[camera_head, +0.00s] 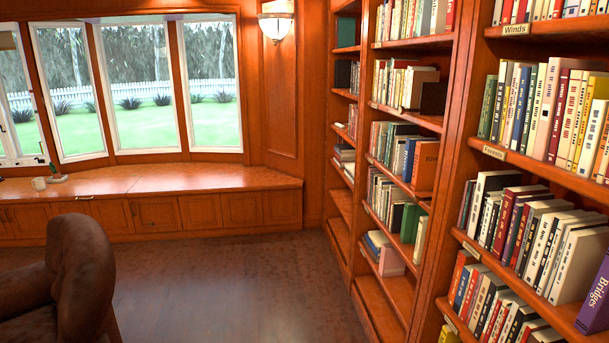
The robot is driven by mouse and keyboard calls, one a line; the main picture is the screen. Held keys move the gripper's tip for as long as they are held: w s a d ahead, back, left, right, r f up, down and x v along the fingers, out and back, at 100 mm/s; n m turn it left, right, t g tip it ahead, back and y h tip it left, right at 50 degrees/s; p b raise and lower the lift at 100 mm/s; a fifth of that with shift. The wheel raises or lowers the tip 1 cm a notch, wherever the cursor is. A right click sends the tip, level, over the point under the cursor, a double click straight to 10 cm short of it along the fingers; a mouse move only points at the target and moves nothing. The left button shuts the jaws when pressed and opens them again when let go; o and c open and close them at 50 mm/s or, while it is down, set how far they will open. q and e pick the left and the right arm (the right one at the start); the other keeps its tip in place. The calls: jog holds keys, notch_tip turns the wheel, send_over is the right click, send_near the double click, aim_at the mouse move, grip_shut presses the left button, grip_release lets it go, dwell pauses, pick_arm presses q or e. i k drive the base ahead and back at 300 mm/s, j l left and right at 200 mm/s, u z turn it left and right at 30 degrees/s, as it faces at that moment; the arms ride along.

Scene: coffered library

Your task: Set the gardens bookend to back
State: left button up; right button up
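No label reading Gardens shows, and I cannot pick out the gardens bookend for certain. The near bookcase on the right has a shelf labelled Winds (515,29) at the top and one labelled Forests (494,152) below it. Lower shelf labels (471,251) are too small or slanted to read. A dark upright block (433,98) stands at the right end of a book row in the middle bookcase; I cannot tell whether it is a book or a bookend. Neither of my grippers is in view.
A brown leather armchair (82,265) stands at the lower left. A purple book (595,296) leans at the lower right. The wooden floor (235,285) between chair and bookcases is clear.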

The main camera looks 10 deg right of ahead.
aim_at(433, 95)
jog(key=i+j+z, duration=0.1)
jog(key=i, duration=0.45)
jog(key=i+j, duration=0.15)
jog(key=i, duration=0.4)
jog(key=i+j+z, duration=0.15)
jog(key=i, duration=0.45)
